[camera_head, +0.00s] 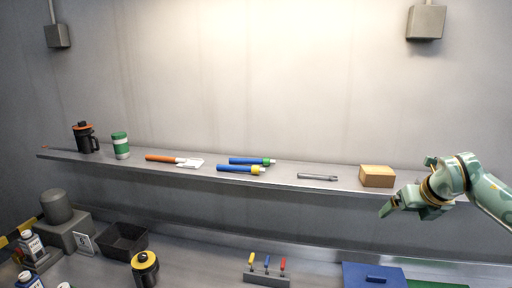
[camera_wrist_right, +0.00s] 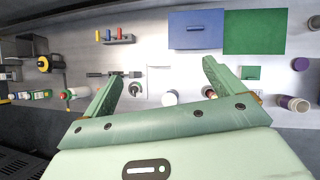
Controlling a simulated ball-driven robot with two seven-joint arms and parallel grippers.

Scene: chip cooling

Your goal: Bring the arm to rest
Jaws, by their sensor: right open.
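My right arm comes in from the right in the head view. Its gripper (camera_head: 391,207) hangs in front of the shelf's right end, near a cardboard box (camera_head: 377,176) and apart from it. In the right wrist view the two green fingers of the right gripper (camera_wrist_right: 160,82) stand wide apart with nothing between them but the bench far below. My left gripper does not show in either view.
A long shelf (camera_head: 280,177) carries a black press, a green canister, tools and the box. The air around the right gripper is clear.

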